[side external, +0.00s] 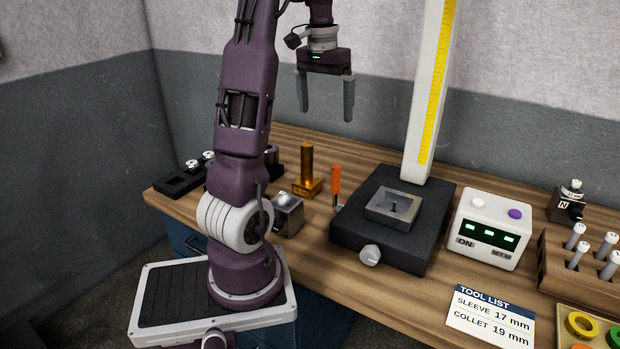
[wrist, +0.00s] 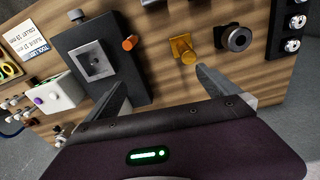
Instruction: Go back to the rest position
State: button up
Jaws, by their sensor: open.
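My gripper (side external: 326,96) is raised well above the wooden bench, with its two fingers apart and nothing between them. In the wrist view my gripper (wrist: 160,88) also shows open, its fingers spread over the bench top. Its fingertips are clear of everything below. In the side view it hangs above the back of the bench, over the area of the brass post (side external: 307,168) and the orange-handled tool (side external: 337,180).
A black fixture (side external: 352,232) with a tall ruled column (side external: 432,90) stands right of my gripper. A white display box (side external: 490,228), a wooden rack (side external: 562,262) of pegs and a tool list card (side external: 490,316) lie further right. A black holder (side external: 180,183) is at left.

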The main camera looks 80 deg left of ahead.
send_near(307, 144)
jog(key=shift+n+g, duration=0.4)
jog(key=f, duration=0.9)
jog(key=shift+w+f, duration=0.35)
notch_tip(307, 144, up, 10)
